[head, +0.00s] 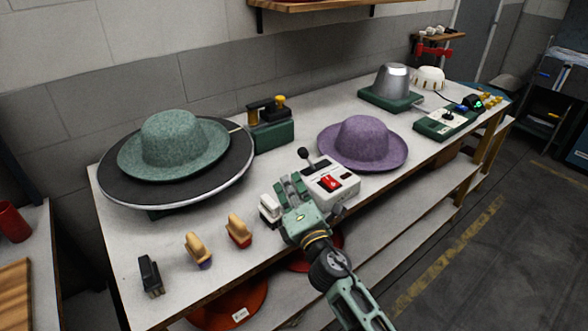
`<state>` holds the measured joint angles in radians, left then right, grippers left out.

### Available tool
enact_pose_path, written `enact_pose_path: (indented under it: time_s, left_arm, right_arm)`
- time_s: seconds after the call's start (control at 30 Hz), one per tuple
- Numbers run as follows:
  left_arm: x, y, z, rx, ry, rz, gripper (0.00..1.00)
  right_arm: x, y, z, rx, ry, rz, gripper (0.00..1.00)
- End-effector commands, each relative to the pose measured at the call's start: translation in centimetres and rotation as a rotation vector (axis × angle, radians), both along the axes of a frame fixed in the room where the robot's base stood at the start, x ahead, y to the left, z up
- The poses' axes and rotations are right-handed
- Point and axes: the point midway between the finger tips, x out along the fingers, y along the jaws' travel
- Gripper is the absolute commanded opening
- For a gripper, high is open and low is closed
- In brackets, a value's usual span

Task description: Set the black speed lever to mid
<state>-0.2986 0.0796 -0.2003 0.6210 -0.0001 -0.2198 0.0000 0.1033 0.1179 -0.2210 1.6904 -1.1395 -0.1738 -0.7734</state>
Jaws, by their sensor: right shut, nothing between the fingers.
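The black speed lever (305,154) is a round knob on a thin stem. It rises from the back left of a white control box (343,195), which also has a red rocker switch (331,183). The lever leans to the left and back in the head view. My right gripper (290,184) is shut and empty, just left of the box and on the near side of the lever. A gap shows between its fingertips and the knob. Whether its side touches the box I cannot tell. My left gripper is not in view.
A purple hat (363,142) sits close behind the box. A white-topped block (270,210) is beside my gripper, with brushes (238,230) further left. A green hat (172,143) lies on a round black turntable (112,189). The table's front edge (255,262) is near.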

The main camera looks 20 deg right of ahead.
Motion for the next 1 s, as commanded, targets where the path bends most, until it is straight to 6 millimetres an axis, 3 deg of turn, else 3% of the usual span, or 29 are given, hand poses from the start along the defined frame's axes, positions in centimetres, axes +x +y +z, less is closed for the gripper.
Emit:
enact_pose_path:
  time_s: [0.1,0.3,0.73,1.0]
  left_arm:
    - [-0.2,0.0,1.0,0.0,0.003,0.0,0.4]
    - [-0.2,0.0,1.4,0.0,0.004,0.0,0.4]
    - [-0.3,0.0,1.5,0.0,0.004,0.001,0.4]
    - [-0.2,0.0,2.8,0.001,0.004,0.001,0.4]
  right_arm:
    - [1.4,-1.3,1.2,-0.003,-0.001,-0.002,0.0]
    - [2.5,-2.3,1.6,0.0,0.0,-0.001,0.0]
    - [2.7,-2.4,1.6,0.003,0.002,-0.001,0.0]
    - [2.8,-2.7,2.3,0.051,0.018,-0.001,0.0]
